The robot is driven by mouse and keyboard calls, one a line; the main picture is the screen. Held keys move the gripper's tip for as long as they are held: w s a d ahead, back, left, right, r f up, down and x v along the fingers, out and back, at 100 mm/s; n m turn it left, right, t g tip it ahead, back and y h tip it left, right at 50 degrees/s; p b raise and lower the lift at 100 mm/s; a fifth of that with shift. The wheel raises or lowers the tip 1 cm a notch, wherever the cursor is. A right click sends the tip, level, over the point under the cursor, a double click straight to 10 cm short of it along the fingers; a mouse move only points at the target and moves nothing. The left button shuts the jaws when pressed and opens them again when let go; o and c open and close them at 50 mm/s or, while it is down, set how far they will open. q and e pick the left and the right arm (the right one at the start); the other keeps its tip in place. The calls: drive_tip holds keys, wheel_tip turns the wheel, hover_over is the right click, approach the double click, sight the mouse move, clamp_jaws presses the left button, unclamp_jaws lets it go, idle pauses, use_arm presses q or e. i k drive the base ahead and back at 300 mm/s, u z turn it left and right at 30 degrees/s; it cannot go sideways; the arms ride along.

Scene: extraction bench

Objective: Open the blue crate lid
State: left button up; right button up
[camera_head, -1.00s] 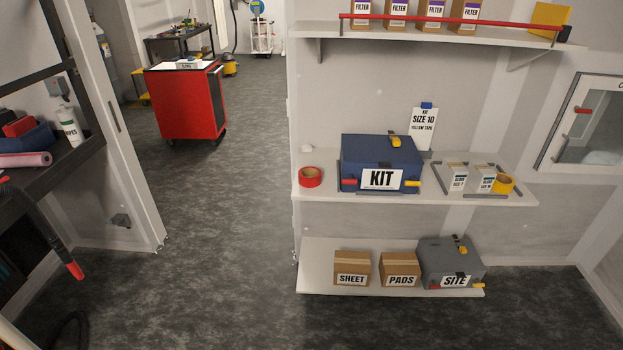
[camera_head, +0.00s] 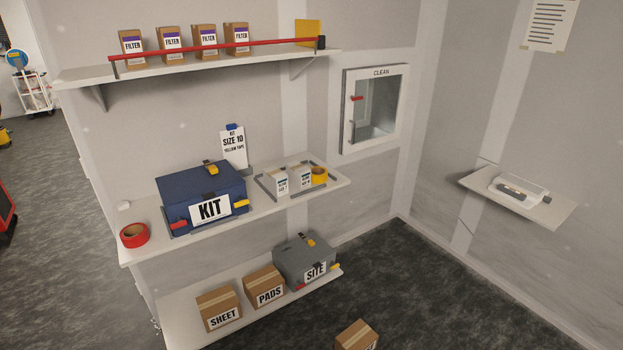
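A yellow handle (camera_head: 211,168) sits on top of the lid. A red tab (camera_head: 179,225) and a yellow tab (camera_head: 241,204) show at the two ends of its front. Neither of my grippers is in view.
Red tape (camera_head: 134,235) lies left of the crate; a tray with small boxes and yellow tape (camera_head: 319,175) lies right. A red bar (camera_head: 220,47) crosses the upper shelf's front. Below are cartons and a grey SITE crate (camera_head: 300,260). A carton (camera_head: 356,336) shows at the bottom edge.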

sight(182, 186)
drive_tip(key=z, duration=0.3)
drive_tip(key=k, duration=0.3)
drive_tip(key=u, duration=1.05)
drive_tip(key=i, duration=0.95)
drive_tip(key=u, duration=0.15)
